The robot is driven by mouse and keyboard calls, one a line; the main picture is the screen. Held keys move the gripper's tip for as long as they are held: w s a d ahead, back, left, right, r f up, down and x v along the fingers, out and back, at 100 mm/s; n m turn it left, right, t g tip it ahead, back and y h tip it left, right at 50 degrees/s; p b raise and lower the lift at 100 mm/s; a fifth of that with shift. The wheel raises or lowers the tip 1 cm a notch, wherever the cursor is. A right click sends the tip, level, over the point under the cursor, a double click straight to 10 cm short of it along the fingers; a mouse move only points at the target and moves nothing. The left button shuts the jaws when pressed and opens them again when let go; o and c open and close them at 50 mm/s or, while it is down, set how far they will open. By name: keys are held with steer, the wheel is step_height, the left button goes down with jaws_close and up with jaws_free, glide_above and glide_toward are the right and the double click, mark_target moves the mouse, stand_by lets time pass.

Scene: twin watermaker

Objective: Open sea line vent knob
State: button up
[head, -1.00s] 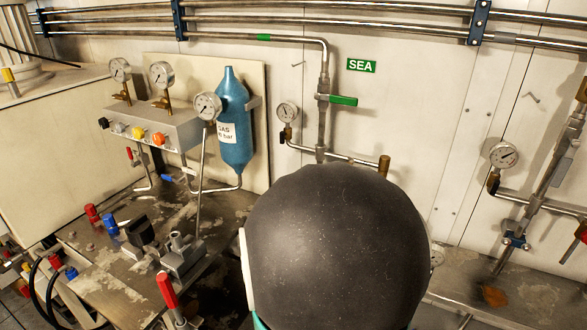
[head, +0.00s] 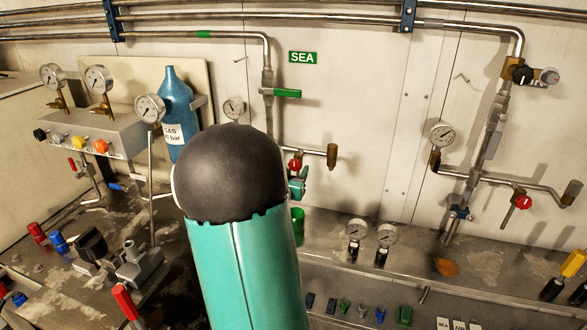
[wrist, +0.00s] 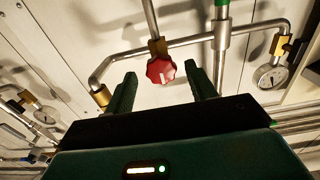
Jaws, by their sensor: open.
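The sea line vent knob (wrist: 161,71) is a red, faceted knob on a brass fitting. In the wrist view it shows in the gap between the fingers of my gripper (wrist: 161,77), nearer the left finger. The fingers are open and apart from each other; I cannot tell how deep the knob lies between them. In the head view the red knob (head: 295,165) shows just right of my arm's dark rounded joint, under the side pipe of the line marked by the green SEA sign (head: 303,57). My arm hides most of my gripper there.
A green lever handle (head: 287,93) sits on the sea pipe above the side pipe. A small gauge (head: 234,107) is to its left and a blue gas bottle (head: 173,105) further left. Another valve line with a red knob (head: 523,202) is at right. Two gauges (head: 357,231) stand below.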

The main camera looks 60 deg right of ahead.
steer(key=shift+w+d, duration=0.15)
steer(key=shift+d, duration=0.6)
steer(key=c, duration=1)
